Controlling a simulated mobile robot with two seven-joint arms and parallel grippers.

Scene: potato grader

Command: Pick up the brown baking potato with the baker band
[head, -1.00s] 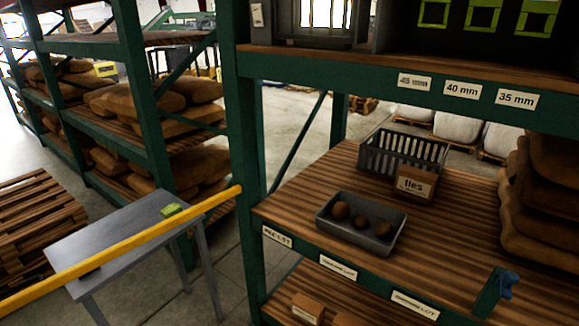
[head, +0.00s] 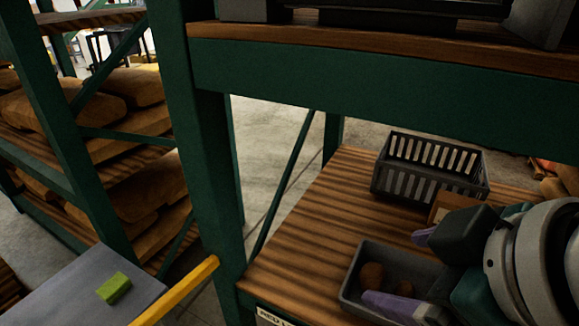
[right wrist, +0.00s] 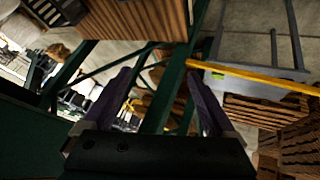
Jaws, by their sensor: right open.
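A grey tray (head: 352,284) sits on the wooden rack shelf at lower right in the head view. Two brown potatoes show in it: a left one (head: 372,275) and a smaller visible part of another (head: 404,287). No band can be made out on either. My right gripper (head: 408,270) is open, its purple fingers spread over the tray's right part, hiding that part. Whether a finger touches the tray or a potato I cannot tell. In the right wrist view my gripper (right wrist: 158,100) is open with nothing held between the fingers. My left gripper is out of view.
A dark slatted crate (head: 396,181) stands behind the tray, with a cardboard box (head: 446,205) in front of it. A green rack post (head: 208,180) and upper beam (head: 380,98) frame the shelf. A yellow bar (head: 180,292) and grey table (head: 65,290) lie left.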

